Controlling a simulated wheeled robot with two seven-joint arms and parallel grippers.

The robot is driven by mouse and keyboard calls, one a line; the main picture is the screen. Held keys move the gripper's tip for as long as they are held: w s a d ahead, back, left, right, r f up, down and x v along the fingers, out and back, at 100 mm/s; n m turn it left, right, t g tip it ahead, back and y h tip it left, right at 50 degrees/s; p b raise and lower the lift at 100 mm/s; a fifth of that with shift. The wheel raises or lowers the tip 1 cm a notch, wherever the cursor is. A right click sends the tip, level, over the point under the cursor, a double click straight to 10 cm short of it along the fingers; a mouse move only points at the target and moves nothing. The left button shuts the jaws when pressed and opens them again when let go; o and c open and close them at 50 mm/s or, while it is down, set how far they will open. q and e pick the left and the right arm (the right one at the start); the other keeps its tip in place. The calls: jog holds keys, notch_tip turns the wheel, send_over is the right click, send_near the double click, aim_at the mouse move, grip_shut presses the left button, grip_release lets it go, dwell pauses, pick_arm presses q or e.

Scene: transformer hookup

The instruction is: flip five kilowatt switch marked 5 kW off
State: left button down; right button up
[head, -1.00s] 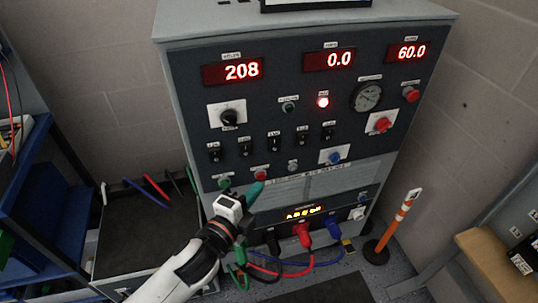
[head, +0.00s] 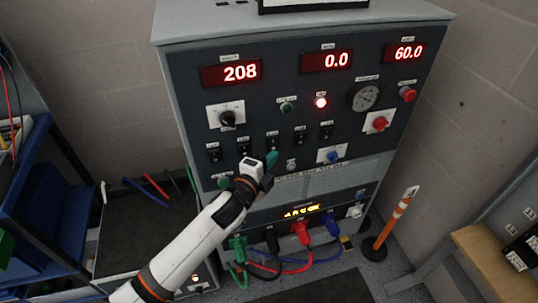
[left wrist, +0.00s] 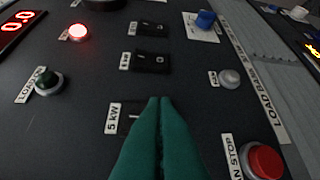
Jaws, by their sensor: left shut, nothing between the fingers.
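The 5 kW switch (head: 272,141) is the middle one in the row of black switches on the dark panel. In the left wrist view its white 5 kW label (left wrist: 113,118) is readable, but the teal fingers hide most of the switch, so I cannot tell its position. My left gripper (head: 272,158) is shut and empty, with its tips just below that switch in the head view. In the left wrist view the gripper (left wrist: 160,100) overlaps the switch; I cannot tell whether they touch. My right gripper is not in view.
Neighbouring switches (left wrist: 152,62) lie close by. A red fan stop button (left wrist: 265,160) and a grey button (left wrist: 229,78) sit near the fingers. The green button (head: 287,107) and lit red lamp (head: 321,101) are above the row. Red and blue cables plug in below.

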pick_arm(q)
jog(key=shift+w+a, duration=0.2)
jog(key=shift+w, duration=0.3)
jog(key=shift+f, duration=0.1)
jog(key=shift+w+a+b, duration=0.1)
jog(key=shift+w+b, duration=0.1)
jog(key=shift+b, duration=0.35)
jog(key=shift+f, duration=0.1)
